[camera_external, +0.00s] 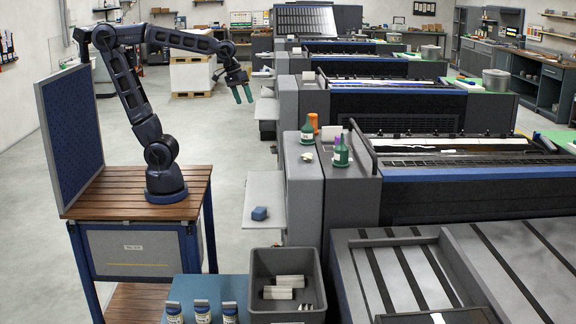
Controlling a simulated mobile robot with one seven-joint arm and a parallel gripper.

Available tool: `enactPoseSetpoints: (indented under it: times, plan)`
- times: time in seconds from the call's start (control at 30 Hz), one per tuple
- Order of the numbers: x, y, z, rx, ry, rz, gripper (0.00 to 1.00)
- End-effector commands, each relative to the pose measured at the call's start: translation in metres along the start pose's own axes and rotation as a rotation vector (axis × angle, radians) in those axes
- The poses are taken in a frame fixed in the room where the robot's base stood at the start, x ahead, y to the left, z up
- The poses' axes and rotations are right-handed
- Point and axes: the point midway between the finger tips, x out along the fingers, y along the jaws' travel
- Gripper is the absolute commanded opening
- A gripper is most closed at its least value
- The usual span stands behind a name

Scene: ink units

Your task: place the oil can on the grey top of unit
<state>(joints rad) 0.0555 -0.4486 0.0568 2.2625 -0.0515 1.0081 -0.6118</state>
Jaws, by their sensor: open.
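The other green bottle (341,155) stands upright on the grey top just to the right (345,188).
An orange bottle (313,123) stands behind the first green bottle. A small pale object (307,156) lies on the grey top. A grey bin (287,262) and several labelled jars (202,313) stand in front.

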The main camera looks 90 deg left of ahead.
Motion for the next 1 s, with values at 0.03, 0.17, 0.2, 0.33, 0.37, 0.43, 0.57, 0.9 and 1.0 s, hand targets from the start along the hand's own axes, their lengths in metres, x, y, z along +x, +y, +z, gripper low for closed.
enactPoseSetpoints:
  times: [0.03, 0.17, 0.2, 0.33, 0.37, 0.43, 0.57, 0.9, 1.0]
  plan:
    - [-0.001, -0.012, 0.014, 0.066, 0.014, 0.002, 0.77]
    - [0.001, -0.038, 0.048, 0.262, 0.044, -0.003, 0.77]
    - [0.002, -0.047, 0.057, 0.320, 0.053, -0.007, 0.77]
    - [0.009, -0.069, 0.084, 0.482, 0.079, -0.020, 0.77]
    - [0.010, -0.072, 0.088, 0.513, 0.083, -0.023, 0.77]
    - [0.013, -0.080, 0.097, 0.572, 0.091, -0.030, 0.77]
    - [0.017, -0.087, 0.106, 0.632, 0.098, -0.037, 0.77]
    - [0.018, -0.089, 0.107, 0.646, 0.099, -0.039, 0.77]
    - [0.018, -0.088, 0.107, 0.645, 0.100, -0.039, 0.77]
